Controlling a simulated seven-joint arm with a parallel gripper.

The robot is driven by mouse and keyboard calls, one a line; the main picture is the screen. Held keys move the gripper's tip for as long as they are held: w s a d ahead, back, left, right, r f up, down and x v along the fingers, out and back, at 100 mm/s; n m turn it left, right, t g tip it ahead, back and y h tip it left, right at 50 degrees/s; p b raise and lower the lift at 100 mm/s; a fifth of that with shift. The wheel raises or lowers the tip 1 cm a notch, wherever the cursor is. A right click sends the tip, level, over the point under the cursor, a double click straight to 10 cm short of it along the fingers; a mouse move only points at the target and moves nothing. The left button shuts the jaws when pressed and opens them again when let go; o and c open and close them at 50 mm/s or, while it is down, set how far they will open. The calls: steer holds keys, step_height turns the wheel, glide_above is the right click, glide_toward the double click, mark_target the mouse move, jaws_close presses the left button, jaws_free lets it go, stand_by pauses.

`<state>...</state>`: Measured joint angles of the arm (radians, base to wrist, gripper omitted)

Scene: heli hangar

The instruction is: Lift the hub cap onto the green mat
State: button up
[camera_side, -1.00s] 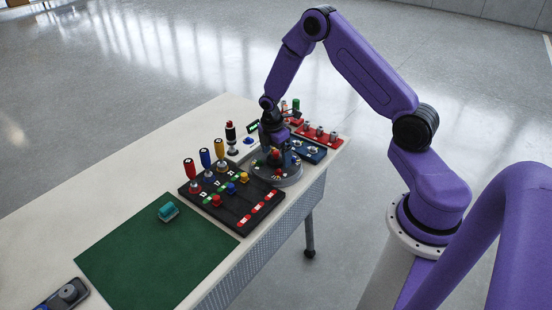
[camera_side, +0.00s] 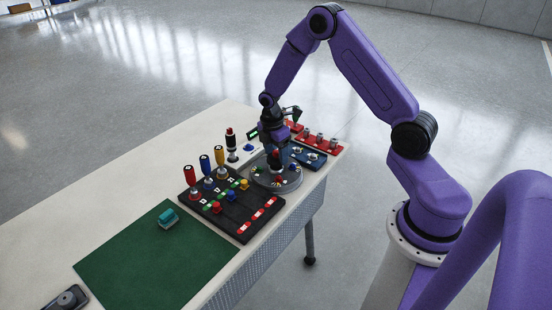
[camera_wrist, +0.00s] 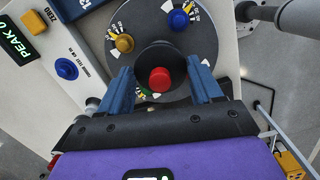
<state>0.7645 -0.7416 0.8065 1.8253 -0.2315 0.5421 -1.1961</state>
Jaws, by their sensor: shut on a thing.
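The hub cap, a black round piece with a red top (camera_wrist: 160,79), is between my two blue fingers in the wrist view. In the side view the cap (camera_side: 275,163) is over the middle of a round grey disc (camera_side: 292,184). My gripper (camera_side: 273,152) is shut on it; in the wrist view the gripper (camera_wrist: 163,88) has a finger on each side. I cannot tell whether the cap is clear of the disc. The green mat (camera_side: 150,265) lies on the table's near left part.
A teal block (camera_side: 168,218) sits on the mat. A black panel (camera_side: 238,222) with upright red, blue and yellow handles (camera_side: 204,166) stands between disc and mat. Blue and red panels (camera_side: 319,142) are right of the disc.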

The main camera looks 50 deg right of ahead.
steer(key=s+a+r, duration=0.4)
steer(key=s+r, duration=0.6)
steer(key=s, duration=0.4)
steer(key=a+f+n+t+y, duration=0.1)
steer(key=a+f+n+t, duration=0.15)
steer(key=a+n, duration=1.8)
steer(key=m, duration=0.3)
glide_above(204, 240)
steer(key=s, duration=0.1)
steer(key=shift+n+g, duration=0.25)
steer(key=shift+g, duration=0.2)
step_height(204, 240, down, 10)
steer(key=shift+r, duration=0.1)
steer(key=shift+w+f, duration=0.25)
steer(key=shift+f, duration=0.2)
steer(key=shift+a+f, duration=0.1)
steer(key=shift+f, duration=1.4)
steer(key=shift+f, duration=0.15)
